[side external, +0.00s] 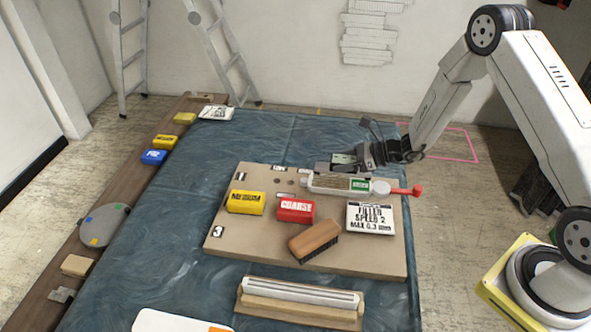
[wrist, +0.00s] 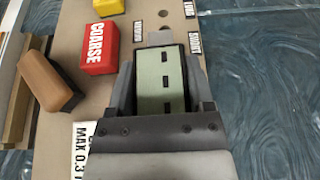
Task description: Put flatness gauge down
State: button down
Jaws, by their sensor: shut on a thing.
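The held thing, which I take to be the flatness gauge (wrist: 161,82), is a pale green block with dark slots and a dark rim. My gripper (wrist: 161,90) is shut on it, with one finger along each side. In the side view my gripper (side external: 345,164) is at the back edge of the tan board (side external: 235,222), behind a white tube with a red tip (side external: 345,184). The gauge shows there as a small pale green patch (side external: 343,158), partly hidden by the fingers. I cannot tell whether its underside touches the board.
The board bears a yellow block (side external: 246,202), a red COARSE block (side external: 296,210), a wooden brush (side external: 314,240) and a white FILTER card (side external: 370,218). A white bar (side external: 300,293) lies in a wooden holder in front. The blue sheet (side external: 290,136) behind the board is clear.

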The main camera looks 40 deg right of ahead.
jog(key=shift+w+f, duration=0.2)
jog(key=shift+f, duration=1.55)
jog(key=shift+f, duration=0.15)
grip_release()
jog(key=shift+s+d+r, duration=0.4)
jog(key=shift+d, duration=0.05)
jog(key=v, duration=1)
jog(key=shift+s+d, duration=0.2)
jog(key=shift+s, duration=0.1)
jog(key=shift+r, duration=0.1)
